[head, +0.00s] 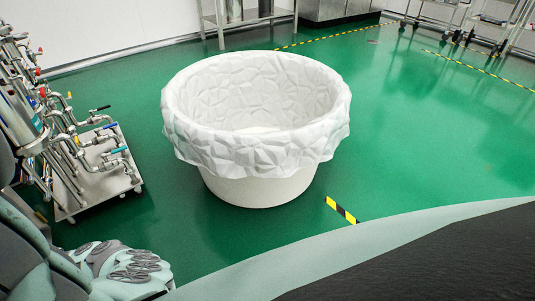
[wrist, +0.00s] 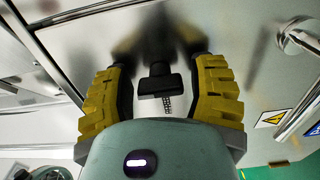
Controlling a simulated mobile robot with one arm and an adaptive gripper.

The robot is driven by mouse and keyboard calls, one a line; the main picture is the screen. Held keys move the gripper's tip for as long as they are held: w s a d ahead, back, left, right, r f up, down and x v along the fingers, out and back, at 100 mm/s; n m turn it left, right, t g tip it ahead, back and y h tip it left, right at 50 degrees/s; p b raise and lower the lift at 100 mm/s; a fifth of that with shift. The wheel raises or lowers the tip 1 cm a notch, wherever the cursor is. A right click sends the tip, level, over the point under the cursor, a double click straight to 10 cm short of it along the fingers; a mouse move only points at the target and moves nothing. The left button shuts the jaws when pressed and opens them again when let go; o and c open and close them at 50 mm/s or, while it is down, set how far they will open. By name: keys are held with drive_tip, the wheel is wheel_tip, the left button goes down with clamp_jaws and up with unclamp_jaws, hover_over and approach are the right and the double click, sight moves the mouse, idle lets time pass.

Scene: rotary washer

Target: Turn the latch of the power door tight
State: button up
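The latch (wrist: 160,82) is a small black T-shaped handle on a brushed metal door (wrist: 262,65) in the wrist view. My gripper (wrist: 158,66) has two yellow ribbed fingers with dark tips, one on each side of the latch. The fingers are open, with a visible gap between each finger and the latch. A row of small dark marks lies just below the handle. I cannot tell how far the fingertips are from the door surface. The latch, the door and my gripper do not show in the head view.
In the wrist view, a round metal bar (wrist: 298,112) on a mount stands at right, near a yellow warning sticker (wrist: 272,118). In the head view, a white lined tub (head: 262,187) stands on green floor. A pipe cart (head: 98,188) is at left. Open floor lies at right.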

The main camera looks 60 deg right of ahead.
drive_tip(key=shift+o, duration=1.2)
drive_tip(key=shift+d, duration=0.1)
drive_tip(key=v, duration=1.2)
drive_tip(key=shift+r, duration=0.1)
